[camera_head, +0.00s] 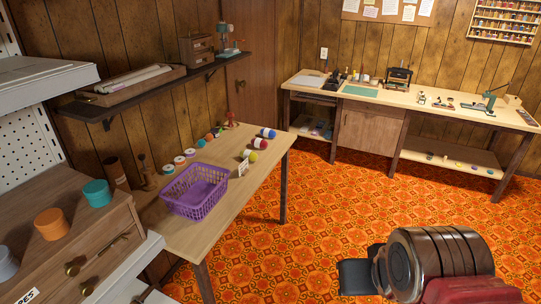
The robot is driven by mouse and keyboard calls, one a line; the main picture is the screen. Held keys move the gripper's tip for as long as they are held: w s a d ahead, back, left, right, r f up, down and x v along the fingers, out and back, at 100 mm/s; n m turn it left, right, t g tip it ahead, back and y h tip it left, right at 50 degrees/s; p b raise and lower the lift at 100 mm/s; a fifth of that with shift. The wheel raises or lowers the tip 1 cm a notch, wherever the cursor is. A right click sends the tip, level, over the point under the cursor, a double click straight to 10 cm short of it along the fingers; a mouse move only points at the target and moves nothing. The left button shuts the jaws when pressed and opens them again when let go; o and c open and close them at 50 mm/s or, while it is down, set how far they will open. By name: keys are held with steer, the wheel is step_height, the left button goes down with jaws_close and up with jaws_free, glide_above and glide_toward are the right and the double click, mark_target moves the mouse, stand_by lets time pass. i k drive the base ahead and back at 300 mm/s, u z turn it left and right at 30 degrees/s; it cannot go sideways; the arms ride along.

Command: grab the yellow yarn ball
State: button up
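The yellow yarn ball (252,157) looks small and yellow-green with a pale band, on the wooden table (223,222) at the left.
A purple basket (195,190) stands in front and left of the yarn. Several spools (180,161) line the table's wall side. A wooden drawer unit (90,240) is at near left. The patterned orange floor (330,215) right of the table is open; a workbench (440,105) stands behind.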

mark_target(252, 157)
steer(key=z, duration=0.8)
steer(key=i, duration=2.4)
steer(key=u, duration=1.2)
